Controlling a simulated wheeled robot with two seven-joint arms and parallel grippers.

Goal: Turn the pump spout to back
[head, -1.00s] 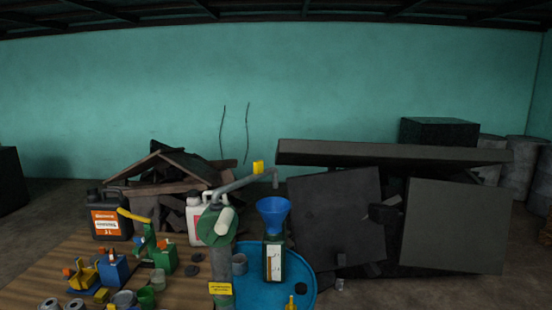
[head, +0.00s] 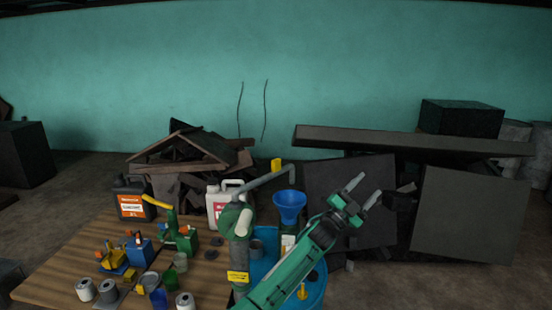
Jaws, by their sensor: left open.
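The pump (head: 238,222) has a grey-green body with a pale handle and a yellow label at its foot. Its grey spout (head: 262,181) runs up and to the right, carries a yellow tag (head: 276,165), and bends down at its end. The spout end is above and close to the blue funnel (head: 290,204). My left gripper (head: 366,191) is open and empty. It is to the right of the spout end and apart from it, fingers pointing up and right. My right gripper is not in view.
A blue drum top (head: 259,271) lies below the pump and funnel. A wooden table (head: 62,262) on the left bears jugs, cans and small tools. Dark panels (head: 470,215) and scrap stand behind my gripper. The air above the spout is clear.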

